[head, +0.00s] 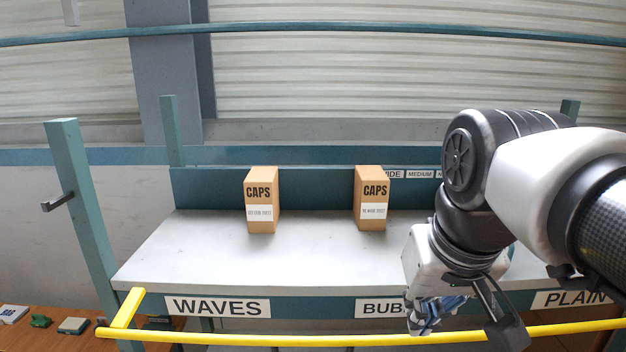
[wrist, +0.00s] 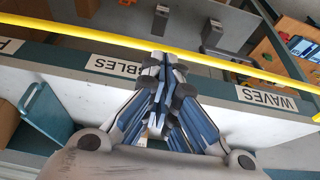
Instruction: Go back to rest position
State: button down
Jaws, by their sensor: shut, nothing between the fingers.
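My gripper (head: 432,314) is at the lower right of the head view, in front of the shelf's front edge and close to the yellow rail (head: 250,339). In the wrist view my gripper (wrist: 162,62) points toward the yellow rail (wrist: 100,38), with its fingers together and nothing between them. My arm comes in from the right and hides the right part of the shelf (head: 190,250).
Two brown CAPS boxes stand upright on the shelf, one left (head: 262,200) and one near the middle (head: 370,200). A teal post (head: 80,200) rises at the left. A brown table (head: 35,335) with small items is at the lower left. The shelf's left part is clear.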

jog(key=s+f+t+b, duration=0.1)
jog(key=s+f, duration=0.9)
jog(key=f, duration=0.2)
notch_tip(320, 180, down, 29)
jog(key=s+b, duration=0.2)
jog(key=b, duration=2.5)
jog(key=shift+s+d+f+g, duration=0.15)
jog(key=shift+s+f+g, duration=0.05)
jog(key=shift+g, duration=0.2)
